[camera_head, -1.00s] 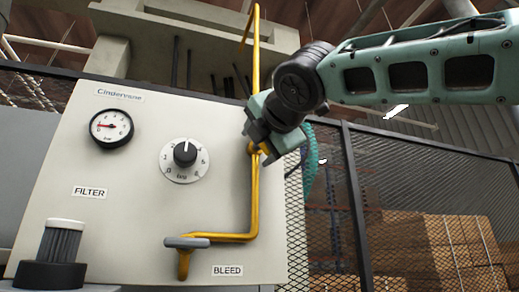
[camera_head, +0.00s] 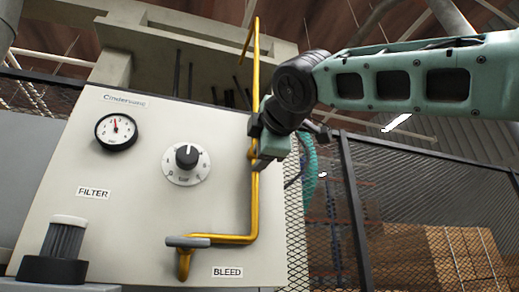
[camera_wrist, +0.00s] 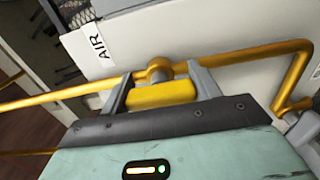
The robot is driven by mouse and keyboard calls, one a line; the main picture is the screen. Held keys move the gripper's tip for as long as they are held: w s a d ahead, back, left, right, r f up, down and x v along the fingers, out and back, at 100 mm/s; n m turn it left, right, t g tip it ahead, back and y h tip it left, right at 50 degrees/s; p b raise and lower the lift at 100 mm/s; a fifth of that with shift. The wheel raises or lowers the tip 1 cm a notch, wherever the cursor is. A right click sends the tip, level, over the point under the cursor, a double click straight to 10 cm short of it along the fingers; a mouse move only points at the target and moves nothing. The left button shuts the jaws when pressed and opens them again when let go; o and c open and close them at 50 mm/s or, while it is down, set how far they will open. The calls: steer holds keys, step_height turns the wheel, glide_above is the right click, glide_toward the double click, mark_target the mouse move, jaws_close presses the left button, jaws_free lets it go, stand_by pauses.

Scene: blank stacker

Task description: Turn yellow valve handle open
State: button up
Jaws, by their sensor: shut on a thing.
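The yellow valve handle (camera_wrist: 160,95) is a short yellow block on the yellow pipe, seen in the wrist view. My gripper (camera_wrist: 162,86) is shut on it, with one grey finger on each side. A round yellow fitting (camera_wrist: 154,68) on the pipe sits just behind the handle. In the head view, my gripper (camera_head: 268,150) is at the vertical yellow pipe (camera_head: 254,205) on the panel's right edge, and it mostly hides the handle there.
The pale panel (camera_head: 130,185) carries a gauge (camera_head: 116,131), a black-knobbed dial (camera_head: 186,160), and FILTER and BLEED labels. A grey lever (camera_head: 187,242) sits on the lower pipe. An AIR label (camera_wrist: 90,45) shows in the wrist view. A mesh fence (camera_head: 420,180) stands at right.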

steer(key=shift+f, duration=0.1)
stand_by(0.3)
steer(key=o, duration=1)
steer(key=b+v, duration=0.4)
steer(key=v, duration=1.3)
steer(key=shift+s+b, duration=0.2)
steer(key=shift+b, duration=0.15)
